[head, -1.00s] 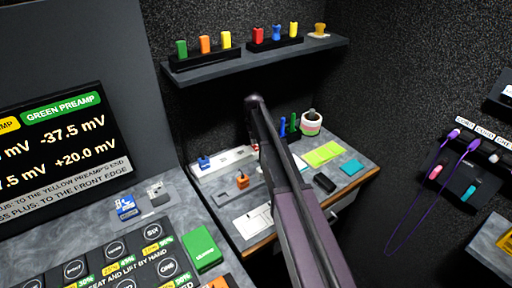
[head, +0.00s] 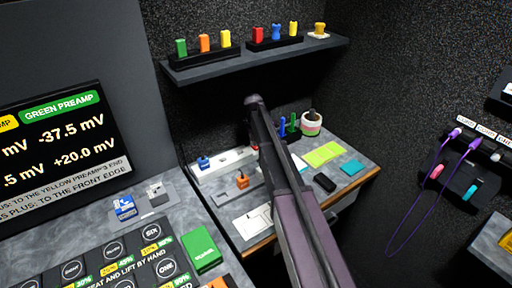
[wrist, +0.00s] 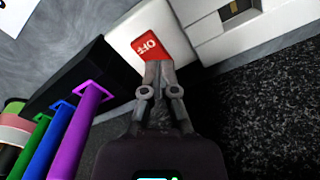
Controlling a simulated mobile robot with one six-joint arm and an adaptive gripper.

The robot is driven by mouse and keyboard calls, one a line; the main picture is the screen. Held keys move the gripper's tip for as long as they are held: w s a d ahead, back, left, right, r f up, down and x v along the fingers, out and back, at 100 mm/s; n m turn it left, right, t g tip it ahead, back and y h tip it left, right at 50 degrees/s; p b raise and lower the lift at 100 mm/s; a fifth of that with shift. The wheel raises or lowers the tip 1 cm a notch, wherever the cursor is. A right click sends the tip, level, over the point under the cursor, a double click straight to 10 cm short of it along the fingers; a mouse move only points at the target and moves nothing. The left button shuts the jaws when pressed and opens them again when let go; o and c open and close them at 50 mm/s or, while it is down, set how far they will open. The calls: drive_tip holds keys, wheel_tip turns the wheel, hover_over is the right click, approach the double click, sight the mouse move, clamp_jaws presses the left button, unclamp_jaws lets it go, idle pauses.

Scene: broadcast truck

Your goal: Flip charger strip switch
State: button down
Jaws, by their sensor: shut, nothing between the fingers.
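The white charger strip (head: 218,164) lies along the back of the small grey desk, partly hidden behind my arm. In the wrist view, the strip's white end (wrist: 122,36) carries a red switch (wrist: 150,46) with OFF lettering that appears upside down. My gripper (wrist: 160,66) is shut and empty, with its fingertips right at the near edge of the red switch. I cannot tell whether they touch it. In the head view my gripper is hidden behind my arm.
Beside the switch stand a black block (wrist: 75,76) and purple, blue and green sticks (wrist: 85,112). A shelf (head: 255,62) with coloured blocks hangs above the desk. An orange piece (head: 242,180) sits in front of the strip. Dark wall lies close by.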

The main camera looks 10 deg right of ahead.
drive_tip(key=shift+r, duration=0.1)
drive_tip(key=shift+r+p, duration=3.4)
drive_tip(key=shift+p, duration=0.15)
drive_tip(key=s+n, duration=0.1)
drive_tip(key=s, duration=3)
drive_tip(key=shift+s+d+n, duration=0.2)
drive_tip(key=shift+n, duration=0.1)
drive_tip(key=shift+r, duration=0.1)
wheel_tip(320, 180, up, 3)
drive_tip(key=m+p, duration=0.3)
drive_tip(key=m, duration=1.1)
hover_over(256, 147)
drive_tip(key=shift+s+a, duration=0.1)
